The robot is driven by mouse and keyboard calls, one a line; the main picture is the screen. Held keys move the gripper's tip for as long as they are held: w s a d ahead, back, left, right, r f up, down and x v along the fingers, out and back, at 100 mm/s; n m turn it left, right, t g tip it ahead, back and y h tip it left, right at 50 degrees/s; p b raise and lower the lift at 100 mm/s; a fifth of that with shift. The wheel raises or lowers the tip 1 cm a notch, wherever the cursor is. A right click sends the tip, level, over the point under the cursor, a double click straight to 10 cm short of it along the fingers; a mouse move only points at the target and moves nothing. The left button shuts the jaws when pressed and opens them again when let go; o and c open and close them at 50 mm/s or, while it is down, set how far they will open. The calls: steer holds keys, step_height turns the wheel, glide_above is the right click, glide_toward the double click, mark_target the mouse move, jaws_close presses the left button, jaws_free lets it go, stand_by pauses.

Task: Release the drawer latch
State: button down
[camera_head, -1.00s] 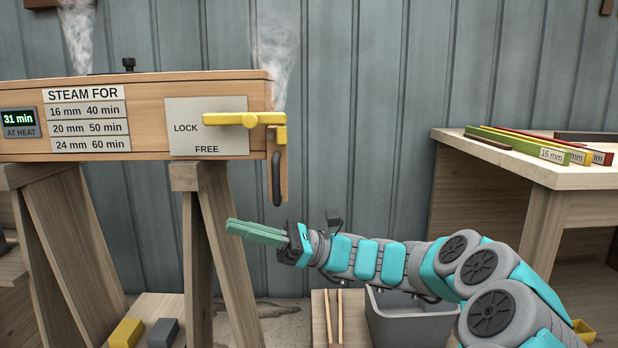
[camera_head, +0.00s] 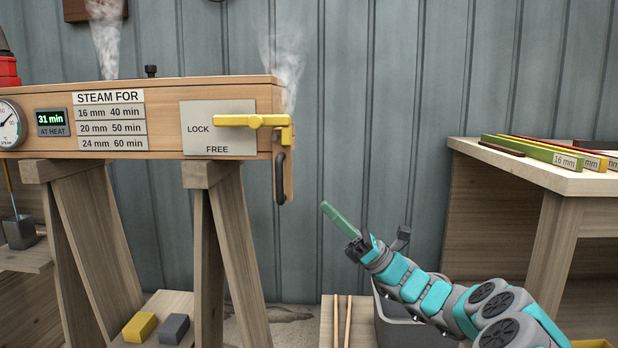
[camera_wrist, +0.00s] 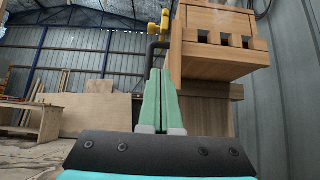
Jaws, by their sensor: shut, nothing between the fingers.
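The yellow latch lever (camera_head: 250,121) lies level on a plate (camera_head: 219,145) at the right end of a wooden steam box. Its free end points left, beside the word LOCK; FREE is printed below. A yellow catch (camera_head: 287,131) sits at the box corner, above a dark upright handle (camera_head: 280,178) on the end door. No drawer shows. My gripper (camera_head: 328,208), with green fingers, is shut and empty, below and right of the handle and apart from it. In the wrist view the fingers (camera_wrist: 158,78) point toward the box end, with yellow latch parts (camera_wrist: 165,22) beyond.
The steam box (camera_head: 165,100) rests on wooden trestles (camera_head: 232,250), and steam rises behind it. A bench (camera_head: 530,165) with coloured strips stands at right. A grey bin (camera_head: 400,325) is below my arm. Open air lies between my gripper and the box end.

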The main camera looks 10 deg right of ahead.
mark_target(290, 146)
steer(key=shift+s+d+r+b+x, duration=0.1)
steer(key=shift+d+r+b+x, duration=0.25)
steer(key=shift+x, duration=1.75)
steer(key=shift+s+d+r+b+x, duration=0.1)
steer(key=shift+d+r+b+x, duration=0.2)
steer(key=shift+x, duration=1.75)
steer(key=shift+s+d+r+b+x, duration=0.15)
steer(key=shift+d+r+b+x, duration=0.2)
steer(key=shift+x, duration=1.75)
steer(key=shift+r, duration=0.15)
steer(key=shift+s+d+r+p, duration=0.15)
steer(key=shift+r+p, duration=0.25)
steer(key=shift+p, duration=0.8)
